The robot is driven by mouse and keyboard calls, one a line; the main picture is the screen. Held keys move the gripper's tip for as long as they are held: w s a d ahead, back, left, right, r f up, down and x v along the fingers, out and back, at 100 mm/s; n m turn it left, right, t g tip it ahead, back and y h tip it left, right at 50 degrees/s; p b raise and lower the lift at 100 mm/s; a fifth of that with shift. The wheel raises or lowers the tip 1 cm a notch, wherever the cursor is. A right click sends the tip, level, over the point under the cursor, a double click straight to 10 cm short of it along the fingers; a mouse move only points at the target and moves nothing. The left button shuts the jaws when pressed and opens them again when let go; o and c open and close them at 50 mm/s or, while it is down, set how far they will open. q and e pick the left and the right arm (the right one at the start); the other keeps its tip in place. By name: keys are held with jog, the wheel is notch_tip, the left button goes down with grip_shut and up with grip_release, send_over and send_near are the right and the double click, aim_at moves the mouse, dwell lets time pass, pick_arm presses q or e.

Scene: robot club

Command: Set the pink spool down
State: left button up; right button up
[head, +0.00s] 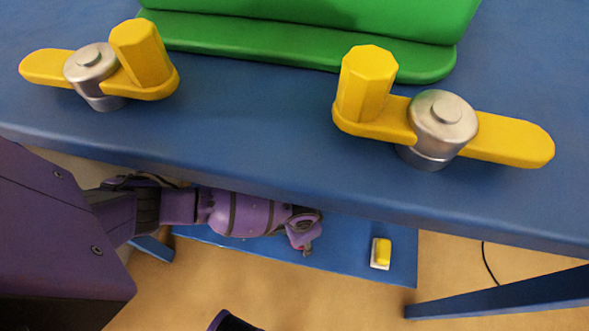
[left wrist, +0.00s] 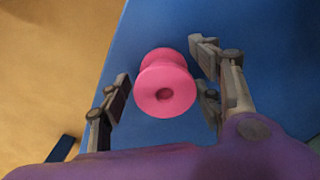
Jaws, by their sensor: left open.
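The pink spool (left wrist: 166,84) is in the left wrist view, its holed end facing the camera, against a flat blue surface (left wrist: 268,50). It appears to rest on that surface, though contact underneath is hidden. My left gripper (left wrist: 161,80) is open, with a finger on each side of the spool. A gap shows at the left finger; the right fingers are close to the spool, and I cannot tell if they touch. In the head view my left arm reaches below the blue tabletop, and neither its fingertips nor the spool shows. My right gripper is not in view.
The blue tabletop (head: 250,140) overhangs my left arm. It carries a green block (head: 320,25) and two yellow levers (head: 512,139) (head: 45,67) with metal hubs. Below lies a blue panel (head: 340,262) with a small yellow-and-white object (head: 382,252). A blue bar (head: 500,295) is at lower right.

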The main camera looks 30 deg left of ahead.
pick_arm(q)
notch_tip(320, 180, up, 12)
jog(key=p, duration=0.5)
jog(key=shift+f+p, duration=0.2)
jog(key=shift+p, duration=0.15)
jog(key=shift+r, duration=0.15)
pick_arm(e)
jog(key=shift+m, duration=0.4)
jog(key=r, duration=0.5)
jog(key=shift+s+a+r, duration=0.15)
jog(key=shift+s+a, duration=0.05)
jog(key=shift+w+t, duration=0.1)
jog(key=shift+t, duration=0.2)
